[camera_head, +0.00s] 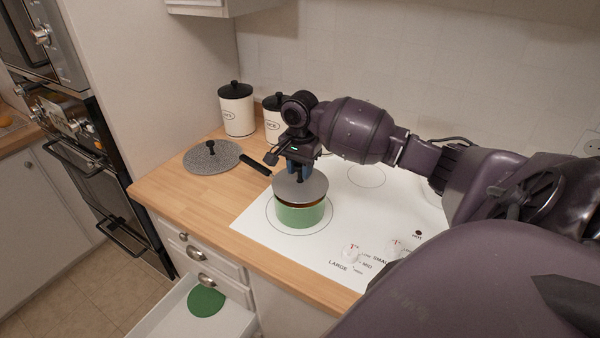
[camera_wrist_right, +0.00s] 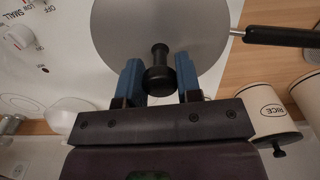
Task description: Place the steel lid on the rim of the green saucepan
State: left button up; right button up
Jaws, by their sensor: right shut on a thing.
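The steel lid (camera_head: 306,188) is a round grey disc with a black knob (camera_wrist_right: 158,72). My right gripper (camera_wrist_right: 160,84) is shut on this knob, with a blue finger on each side; it also shows in the head view (camera_head: 299,172). The lid is over the green saucepan (camera_head: 300,214), which stands on the white cooktop. A brown strip of the pan's inside shows below the lid's front edge, so the lid looks slightly above the rim there. Contact at the back is hidden. The pan's black handle (camera_head: 257,165) points back left. My left gripper is not in view.
A speckled grey lid (camera_head: 208,159) lies on the wooden counter left of the pan handle. White canisters (camera_head: 237,112) with black lids stand behind. Cooktop knobs (camera_head: 350,252) are at front right. An open drawer (camera_head: 240,318) below holds a green disc (camera_head: 206,301).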

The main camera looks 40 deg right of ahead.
aim_at(300, 165)
jog(key=shift+f, duration=0.9)
jog(key=o, duration=1)
jog(key=shift+f, duration=0.1)
notch_tip(300, 165, up, 12)
jog(key=shift+r+b, duration=0.1)
jog(key=shift+b, duration=0.3)
jog(key=shift+a, duration=0.1)
